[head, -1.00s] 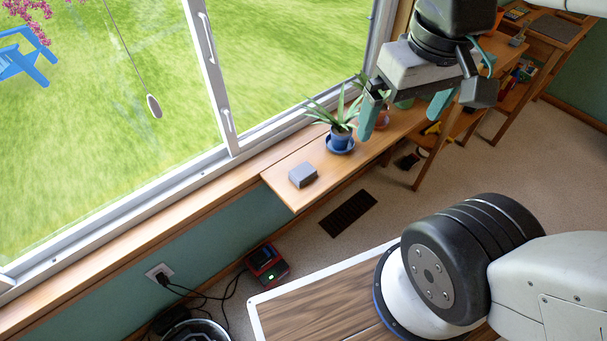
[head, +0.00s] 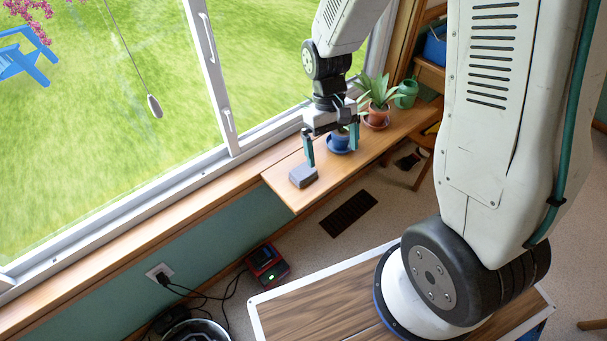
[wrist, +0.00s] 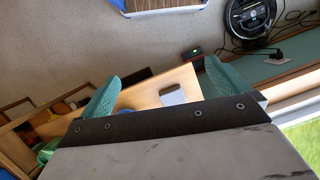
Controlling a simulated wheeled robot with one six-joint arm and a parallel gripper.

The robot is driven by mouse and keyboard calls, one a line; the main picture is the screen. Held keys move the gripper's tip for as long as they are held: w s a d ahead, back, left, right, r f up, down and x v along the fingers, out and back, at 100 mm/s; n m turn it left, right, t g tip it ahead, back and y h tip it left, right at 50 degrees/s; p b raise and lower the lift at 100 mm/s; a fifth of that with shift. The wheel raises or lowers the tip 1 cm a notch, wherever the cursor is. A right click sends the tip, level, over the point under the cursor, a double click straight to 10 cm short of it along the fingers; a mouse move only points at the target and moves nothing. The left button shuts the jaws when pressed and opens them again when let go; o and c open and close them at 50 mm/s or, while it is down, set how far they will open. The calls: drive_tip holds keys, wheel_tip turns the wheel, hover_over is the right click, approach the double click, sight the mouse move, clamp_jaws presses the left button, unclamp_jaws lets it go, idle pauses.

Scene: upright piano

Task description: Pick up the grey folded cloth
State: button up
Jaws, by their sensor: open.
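The grey folded cloth (head: 303,176) lies as a small block near the close end of the wooden shelf (head: 284,190) under the window. My gripper (head: 331,157) is open and empty above the shelf, its teal fingers spread. In the head view one finger overlaps the back of the cloth; I cannot tell whether they touch. In the wrist view the cloth (wrist: 172,97) appears pale, between the two fingers of my gripper (wrist: 163,68), and the dark palm edge hides part of it.
A plant in a terracotta pot (head: 376,114) and a green watering can (head: 406,93) stand farther along. The window frame (head: 230,140) borders the shelf. A red device (head: 267,264) is on the floor.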

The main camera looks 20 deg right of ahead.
drive_tip(key=w+f+n, duration=0.1)
drive_tip(key=w+f, duration=0.2)
drive_tip(key=f, duration=0.4)
drive_tip(key=w+f, duration=0.3)
drive_tip(key=f, duration=0.5)
drive_tip(key=n+t, duration=0.1)
drive_tip(key=t, duration=0.2)
hover_over(307, 175)
drive_tip(key=shift+s+d+f, duration=0.15)
drive_tip(key=shift+d+f, duration=0.05)
drive_tip(key=shift+f, duration=0.25)
drive_tip(key=shift+s+d+f, duration=0.1)
drive_tip(key=shift+d+f, duration=0.05)
drive_tip(key=shift+f, duration=0.3)
drive_tip(key=shift+w+f+t, duration=0.2)
drive_tip(key=shift+f+t, duration=0.05)
drive_tip(key=shift+t, duration=0.05)
drive_tip(key=f, duration=0.7)
drive_tip(key=shift+w+a+f, duration=0.1)
drive_tip(key=shift+a+f, duration=0.1)
drive_tip(key=shift+a, duration=0.15)
drive_tip(key=c, duration=1.1)
drive_tip(key=shift+r, duration=0.15)
